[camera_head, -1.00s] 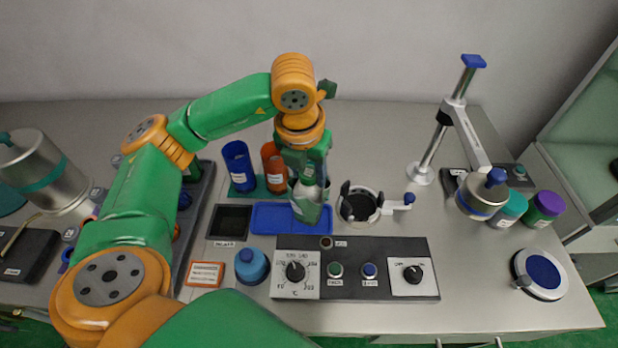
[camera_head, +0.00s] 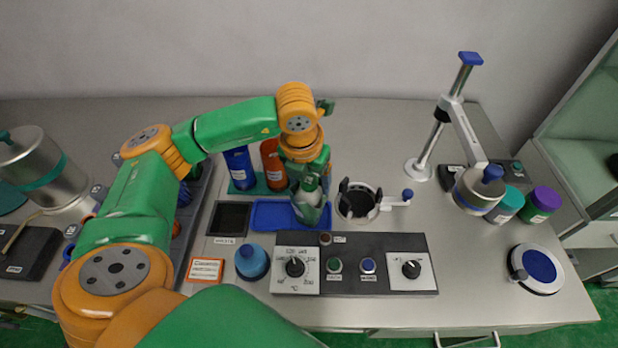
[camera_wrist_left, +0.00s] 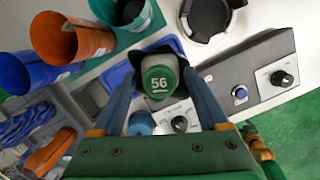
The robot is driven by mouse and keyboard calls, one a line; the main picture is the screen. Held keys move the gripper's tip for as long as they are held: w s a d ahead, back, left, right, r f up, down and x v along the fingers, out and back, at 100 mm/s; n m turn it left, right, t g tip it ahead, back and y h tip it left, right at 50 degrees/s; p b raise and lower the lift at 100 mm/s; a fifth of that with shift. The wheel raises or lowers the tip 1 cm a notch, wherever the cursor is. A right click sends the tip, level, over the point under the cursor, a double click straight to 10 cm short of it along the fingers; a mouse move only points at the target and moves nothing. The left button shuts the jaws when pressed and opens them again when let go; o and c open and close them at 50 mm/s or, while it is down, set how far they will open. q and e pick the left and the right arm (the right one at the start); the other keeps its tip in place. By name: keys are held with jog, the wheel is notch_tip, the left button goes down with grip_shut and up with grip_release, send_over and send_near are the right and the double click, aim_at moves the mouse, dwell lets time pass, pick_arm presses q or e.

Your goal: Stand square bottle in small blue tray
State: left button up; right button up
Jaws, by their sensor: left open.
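The square bottle (camera_head: 310,205) has a green cap marked 56 and a dark green and grey body. It is roughly upright at the right end of the small blue tray (camera_head: 272,215); its base contact is hard to tell. My left gripper (camera_head: 309,178) is above it, with its jaws apart on either side of the bottle's top. In the left wrist view the cap (camera_wrist_left: 159,82) sits between the spread fingers (camera_wrist_left: 160,100), and part of the blue tray (camera_wrist_left: 115,76) shows behind. My right gripper is not in view.
Blue (camera_head: 240,168) and orange (camera_head: 273,165) cups stand behind the tray. A black ring holder (camera_head: 358,201) is close on the right. The control panel (camera_head: 385,262) lies in front, with a blue round-topped bottle (camera_head: 252,262) at its left.

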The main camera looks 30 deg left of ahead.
aim_at(304, 202)
pick_arm(q)
jog(key=shift+r, duration=0.45)
jog(key=p+v, duration=0.1)
jog(key=v, duration=1)
jog(key=shift+r, duration=0.15)
